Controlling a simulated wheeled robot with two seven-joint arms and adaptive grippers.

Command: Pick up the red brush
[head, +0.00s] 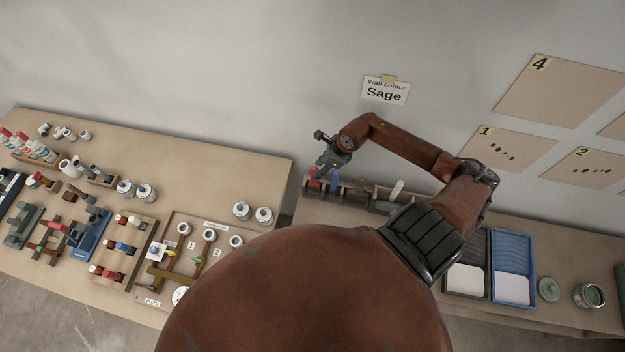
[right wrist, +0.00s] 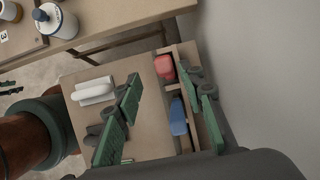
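The red brush (head: 313,182) sits in the left end of a wooden rack on the right-hand table. In the right wrist view the red brush (right wrist: 164,67) shows as a rounded red piece in one rack compartment. My right gripper (head: 325,164) is above that end of the rack in the head view. In the right wrist view my right gripper (right wrist: 163,106) is open, its green finger pads well apart and nothing held. The red brush appears between the finger sides, towards the top; contact does not show. My left gripper is not in view.
A blue brush (right wrist: 178,117) is in the neighbouring compartment of the rack (head: 350,195). A white roller (right wrist: 95,91) lies on the table beside the rack. The wall is close behind. Paint trays (head: 512,262) and an open can (head: 589,295) stand to the right.

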